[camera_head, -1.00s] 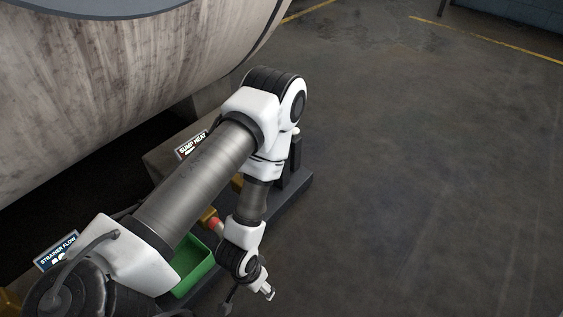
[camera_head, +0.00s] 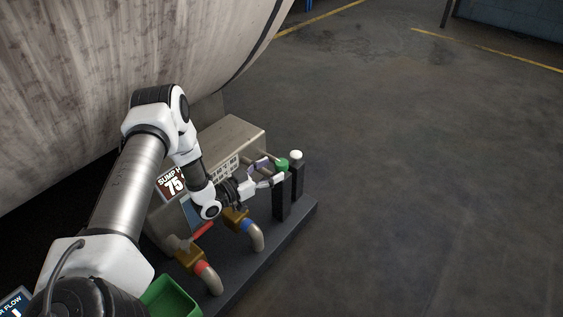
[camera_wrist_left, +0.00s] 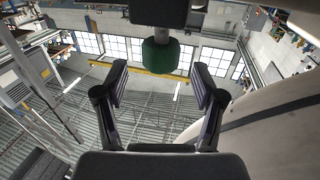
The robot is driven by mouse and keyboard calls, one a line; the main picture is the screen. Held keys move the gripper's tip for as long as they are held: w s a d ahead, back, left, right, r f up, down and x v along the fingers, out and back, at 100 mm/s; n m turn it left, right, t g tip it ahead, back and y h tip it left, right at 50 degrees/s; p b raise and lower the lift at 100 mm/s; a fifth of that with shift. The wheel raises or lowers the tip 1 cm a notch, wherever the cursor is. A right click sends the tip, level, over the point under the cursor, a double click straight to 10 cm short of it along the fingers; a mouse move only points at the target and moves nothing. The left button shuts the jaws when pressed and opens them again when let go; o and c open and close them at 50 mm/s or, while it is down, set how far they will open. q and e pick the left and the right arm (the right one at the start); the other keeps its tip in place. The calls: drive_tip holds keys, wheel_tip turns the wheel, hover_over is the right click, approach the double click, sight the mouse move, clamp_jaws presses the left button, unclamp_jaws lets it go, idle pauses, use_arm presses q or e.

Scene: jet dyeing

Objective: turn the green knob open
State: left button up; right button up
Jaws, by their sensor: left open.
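The green knob (camera_head: 282,164) sits on top of a dark post (camera_head: 282,200) at the far end of the base. My left gripper (camera_head: 270,174) is open, with its fingers pointing at the knob from the left. In the left wrist view the knob (camera_wrist_left: 160,57) lies centred between the spread fingertips, at or just past their ends. Both fingers look apart from it; I cannot tell the exact depth. My right gripper is not in view.
A white knob (camera_head: 296,155) tops a second post close beside. Pipes with a red-handled valve (camera_head: 202,231) and a blue-banded valve (camera_head: 247,223) stand nearer. Floor at right is clear.

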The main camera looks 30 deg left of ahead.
sight(276, 168)
use_arm(q)
drive_tip(key=x, duration=0.1)
drive_tip(key=b+x, duration=0.1)
drive_tip(key=x, duration=0.2)
drive_tip(key=shift+w+f+b, duration=0.15)
drive_tip(key=shift+f+b, duration=0.15)
drive_tip(key=shift+w+r, duration=0.1)
drive_tip(key=c, duration=1.2)
drive_tip(key=shift+o, duration=0.2)
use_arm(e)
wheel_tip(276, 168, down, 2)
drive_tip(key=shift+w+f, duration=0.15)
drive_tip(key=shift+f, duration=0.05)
